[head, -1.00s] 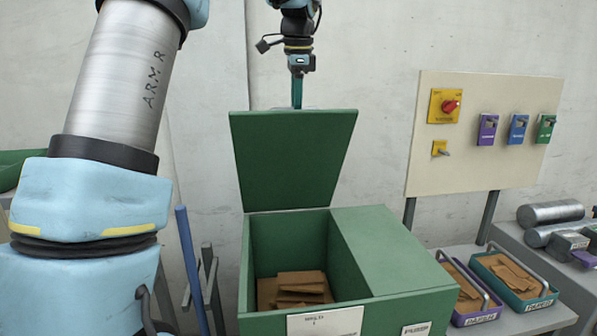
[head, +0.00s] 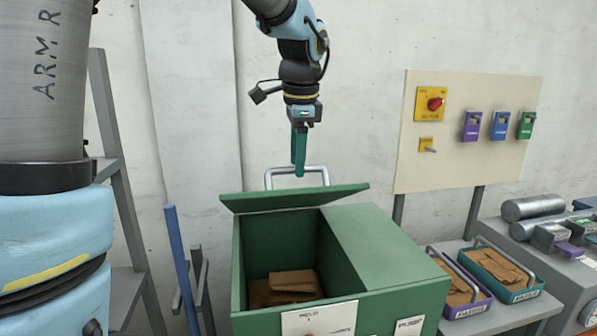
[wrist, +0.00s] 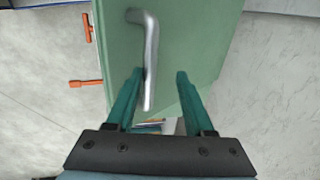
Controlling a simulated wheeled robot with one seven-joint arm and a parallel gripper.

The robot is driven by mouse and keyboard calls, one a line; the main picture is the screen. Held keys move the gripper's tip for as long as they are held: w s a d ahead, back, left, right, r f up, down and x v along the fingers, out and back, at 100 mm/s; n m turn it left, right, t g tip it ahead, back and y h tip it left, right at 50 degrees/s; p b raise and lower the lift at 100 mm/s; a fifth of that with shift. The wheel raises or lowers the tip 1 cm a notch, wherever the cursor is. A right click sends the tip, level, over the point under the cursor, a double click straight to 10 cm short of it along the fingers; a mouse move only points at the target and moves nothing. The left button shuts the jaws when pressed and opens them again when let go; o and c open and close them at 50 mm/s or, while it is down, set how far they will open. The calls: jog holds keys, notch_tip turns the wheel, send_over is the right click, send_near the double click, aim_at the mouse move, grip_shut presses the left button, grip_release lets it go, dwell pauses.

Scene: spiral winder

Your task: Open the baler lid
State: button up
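The green baler (head: 385,255) stands in the lower middle of the head view, its left chamber uncovered. Its hinged lid (head: 285,201) is raised but tilted forward, seen nearly edge-on. The metal lid handle (head: 297,170) shows beyond the lid's upper edge. In the wrist view the lid (wrist: 195,40) fills the middle, with the bent handle (wrist: 150,55) by the left finger. My gripper (head: 299,172) points down close to the handle. Its two teal fingers are spread apart in the wrist view (wrist: 160,73), with nothing clamped. Contact with the handle is unclear.
Brown cardboard (head: 290,283) lies inside the chamber. A control panel (head: 470,130) with a red switch (head: 435,104) stands at right. Cardboard trays (head: 500,268) and a bench of metal parts (head: 560,235) are right of the baler. A blue post (head: 182,265) stands at left.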

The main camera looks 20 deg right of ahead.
jog(key=shift+s+f, duration=0.6)
jog(key=shift+f, duration=0.05)
jog(key=r+p, duration=0.2)
jog(key=shift+w+r, duration=0.35)
jog(key=shift+r, duration=0.05)
notch_tip(320, 180, up, 9)
jog(key=w, duration=0.2)
jog(key=shift+w+d, duration=0.15)
jog(key=shift+w, duration=0.25)
dwell(0.4)
dwell(0.5)
